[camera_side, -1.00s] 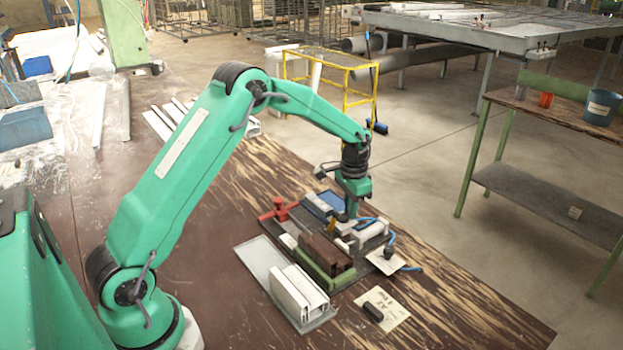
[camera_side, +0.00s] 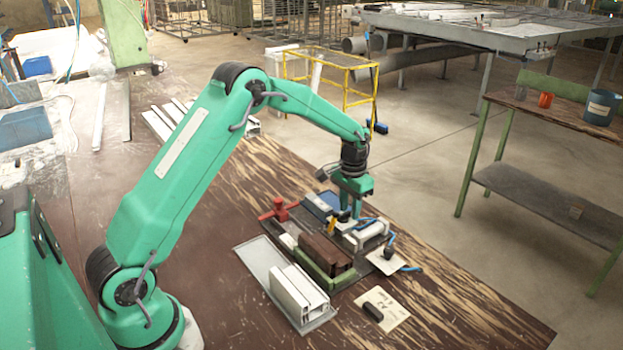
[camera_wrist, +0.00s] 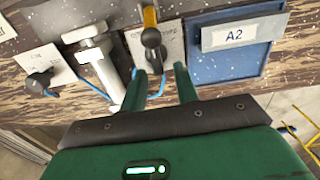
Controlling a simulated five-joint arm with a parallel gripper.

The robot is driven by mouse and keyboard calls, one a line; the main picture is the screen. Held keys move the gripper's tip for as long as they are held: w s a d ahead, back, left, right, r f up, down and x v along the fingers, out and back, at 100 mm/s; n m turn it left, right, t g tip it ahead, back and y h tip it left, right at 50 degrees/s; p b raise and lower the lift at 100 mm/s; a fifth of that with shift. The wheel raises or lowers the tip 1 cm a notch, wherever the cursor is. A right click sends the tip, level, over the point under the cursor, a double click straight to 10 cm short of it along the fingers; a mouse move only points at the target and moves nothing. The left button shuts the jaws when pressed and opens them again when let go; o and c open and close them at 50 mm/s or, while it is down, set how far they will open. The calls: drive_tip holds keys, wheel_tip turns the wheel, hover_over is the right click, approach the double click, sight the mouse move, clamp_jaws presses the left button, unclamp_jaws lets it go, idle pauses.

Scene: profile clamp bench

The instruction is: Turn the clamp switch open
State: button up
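A black lever knob (camera_wrist: 152,42) with a yellow bar (camera_wrist: 150,15) behind it sits on a pale plate (camera_wrist: 171,40) in the wrist view. A second black knob (camera_wrist: 39,82) sits on a pale labelled card (camera_wrist: 58,70) farther left; it also shows in the side view (camera_side: 389,241). The labels are too small to tell which is the clamp switch. My gripper (camera_wrist: 160,69) is open and empty. Its two fingers are apart, and the lower end of the first knob shows between their tips. Contact cannot be told. In the side view my gripper (camera_side: 350,206) points down over the fixture.
A white cylinder (camera_side: 366,236) with blue hose lies beside the knobs. A dark piece (camera_side: 373,312) lies on a card.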

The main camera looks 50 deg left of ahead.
sight(349, 212)
idle(0.3)
wheel_tip(349, 212, up, 7)
drive_tip(key=shift+r, duration=0.4)
idle(0.3)
drive_tip(key=shift+s+d+r, duration=0.1)
drive_tip(key=shift+r, duration=0.1)
drive_tip(key=s+d+r+t, duration=0.1)
drive_tip(key=s+d+r, duration=0.1)
drive_tip(key=s+r, duration=0.5)
drive_tip(key=s+d+r+t, duration=0.2)
drive_tip(key=s+d+r, duration=0.1)
drive_tip(key=s+r, duration=0.35)
drive_tip(key=s+d+f+t, duration=0.1)
drive_tip(key=s+d+t, duration=0.1)
drive_tip(key=s, duration=1.5)
drive_tip(key=shift+s+d+t, duration=0.2)
drive_tip(key=shift+s+t, duration=0.1)
drive_tip(key=shift+s, duration=0.1)
